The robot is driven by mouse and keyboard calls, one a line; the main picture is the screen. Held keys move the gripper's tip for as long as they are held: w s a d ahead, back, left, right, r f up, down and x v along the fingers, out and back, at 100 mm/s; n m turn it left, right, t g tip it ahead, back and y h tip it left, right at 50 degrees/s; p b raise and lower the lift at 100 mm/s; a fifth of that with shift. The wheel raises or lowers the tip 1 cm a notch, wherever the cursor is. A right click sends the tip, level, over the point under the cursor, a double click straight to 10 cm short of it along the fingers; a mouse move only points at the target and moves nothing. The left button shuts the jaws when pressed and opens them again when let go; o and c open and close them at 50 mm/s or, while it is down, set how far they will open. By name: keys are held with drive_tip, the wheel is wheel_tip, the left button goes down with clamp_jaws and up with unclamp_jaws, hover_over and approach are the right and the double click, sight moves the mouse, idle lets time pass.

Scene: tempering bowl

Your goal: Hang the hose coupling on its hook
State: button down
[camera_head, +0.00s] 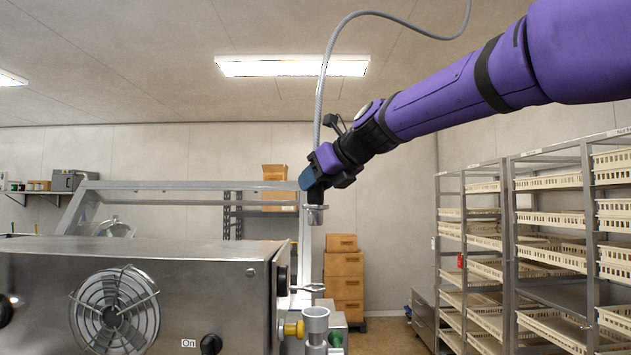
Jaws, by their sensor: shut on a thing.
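My gripper (314,187) is at the end of the purple arm, shut on the hose coupling (316,214). The metal lower end of the coupling shows below the fingers; its upper part is hidden by the gripper. A grey hose (320,90) runs from the coupling up past the gripper and curves away at the top right. A forked metal hook (309,288) sticks out to the right from the side of the steel machine (200,275). The coupling hangs in the air above the hook, apart from it in the picture.
Below the hook is a grey metal pipe socket (316,320) with a yellow fitting (292,329) beside it. A metal frame (180,186) stands behind the machine. Cardboard boxes (343,266) are stacked at the back. Racks of cream trays (545,220) fill the right side.

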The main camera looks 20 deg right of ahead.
drive_tip(key=w+d, duration=0.2)
drive_tip(key=w, duration=0.4)
wheel_tip(320, 180, down, 17)
idle(1.9)
drive_tip(key=shift+f, duration=0.1)
drive_tip(key=c, duration=0.7)
unclamp_jaws()
drive_tip(key=shift+o, duration=0.2)
drive_tip(key=shift+s, duration=0.1)
